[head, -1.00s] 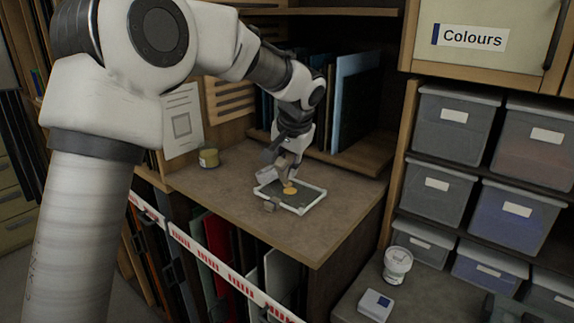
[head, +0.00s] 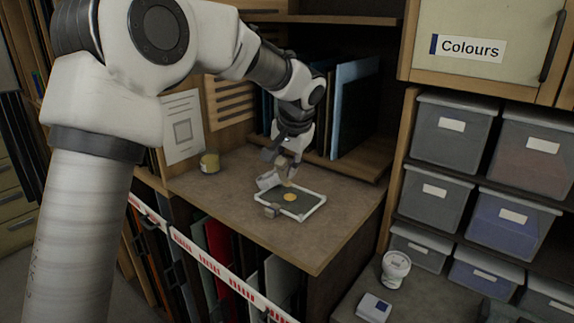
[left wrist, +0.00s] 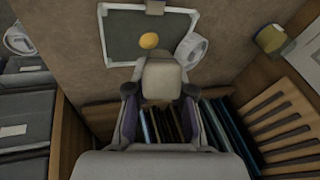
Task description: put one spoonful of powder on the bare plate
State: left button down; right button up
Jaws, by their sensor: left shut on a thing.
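My left gripper (head: 290,167) is shut on a beige, block-like piece (left wrist: 161,78), which I take to be the spoon's handle; its bowl is not clear. It is above the back edge of a dark plate with a pale frame (head: 312,211). The plate also shows in the left wrist view (left wrist: 118,54). A round yellow patch of powder (head: 290,197) lies on the plate; it shows in the left wrist view (left wrist: 149,41). A white round container (head: 268,180) is beside the plate's back left corner, also in the left wrist view (left wrist: 191,48). My right gripper is not in view.
A small brownish block (head: 271,210) sits at the plate's front left corner. A yellow jar (head: 209,163) stands at the back left. A white tub (head: 395,268) and a small pale box (head: 374,307) are on the lower bench. The worktop right of the plate is clear.

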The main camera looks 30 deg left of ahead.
pick_arm(q)
notch_tip(320, 180, up, 4)
jog(key=p, duration=0.4)
jog(key=shift+r, duration=0.1)
jog(key=shift+w+f, duration=0.1)
jog(key=shift+f, duration=0.1)
